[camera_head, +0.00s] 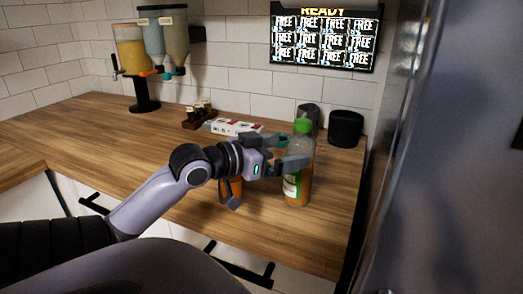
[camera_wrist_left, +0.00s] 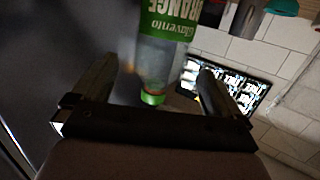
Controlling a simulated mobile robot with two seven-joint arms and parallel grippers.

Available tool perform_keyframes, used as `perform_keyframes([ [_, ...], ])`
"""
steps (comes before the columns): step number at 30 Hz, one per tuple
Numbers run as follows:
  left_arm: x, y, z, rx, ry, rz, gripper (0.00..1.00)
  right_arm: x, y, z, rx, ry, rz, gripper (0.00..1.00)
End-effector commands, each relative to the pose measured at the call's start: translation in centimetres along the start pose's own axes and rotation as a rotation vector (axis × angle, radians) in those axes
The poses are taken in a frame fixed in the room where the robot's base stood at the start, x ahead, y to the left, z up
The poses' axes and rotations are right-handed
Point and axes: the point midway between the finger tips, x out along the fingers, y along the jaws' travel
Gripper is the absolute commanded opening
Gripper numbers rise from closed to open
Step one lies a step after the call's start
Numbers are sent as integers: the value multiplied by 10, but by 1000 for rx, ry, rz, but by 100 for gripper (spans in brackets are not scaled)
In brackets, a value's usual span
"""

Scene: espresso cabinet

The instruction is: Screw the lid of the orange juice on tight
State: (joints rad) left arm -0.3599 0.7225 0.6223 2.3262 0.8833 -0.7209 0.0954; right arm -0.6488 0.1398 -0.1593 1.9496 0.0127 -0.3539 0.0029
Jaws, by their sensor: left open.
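The orange juice bottle (camera_head: 296,187) stands upright on the wooden counter, with a green cap (camera_head: 303,126) on top. In the left wrist view the bottle (camera_wrist_left: 162,55) appears upside down, with its green label up and the green cap (camera_wrist_left: 152,98) low between the fingers. My left gripper (camera_head: 286,152) is open at the bottle's upper part, just below the cap. One finger is in front of the bottle and the other on its far side. I cannot tell whether either finger touches it. My right gripper is not in view.
An orange object (camera_head: 234,187) is mostly hidden behind my left arm. A white box (camera_head: 233,127), a dark rack (camera_head: 198,115), a black canister (camera_head: 345,128) and a dispenser (camera_head: 147,102) stand farther back. A dark metallic surface (camera_head: 440,150) fills the right. The counter's left is clear.

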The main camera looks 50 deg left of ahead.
Motion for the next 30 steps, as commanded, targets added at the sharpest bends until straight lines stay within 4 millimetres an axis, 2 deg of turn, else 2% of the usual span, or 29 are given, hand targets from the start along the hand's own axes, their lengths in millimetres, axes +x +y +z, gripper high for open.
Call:
perform_keyframes([
  [6, -29, 0, 2, -1, -3, -1, 100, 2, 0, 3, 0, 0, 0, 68],
  [12, -46, 0, 1, 0, -2, -1, 100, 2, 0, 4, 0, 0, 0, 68],
  [30, -50, 0, 0, 0, 0, 0, 100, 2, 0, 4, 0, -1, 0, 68],
])
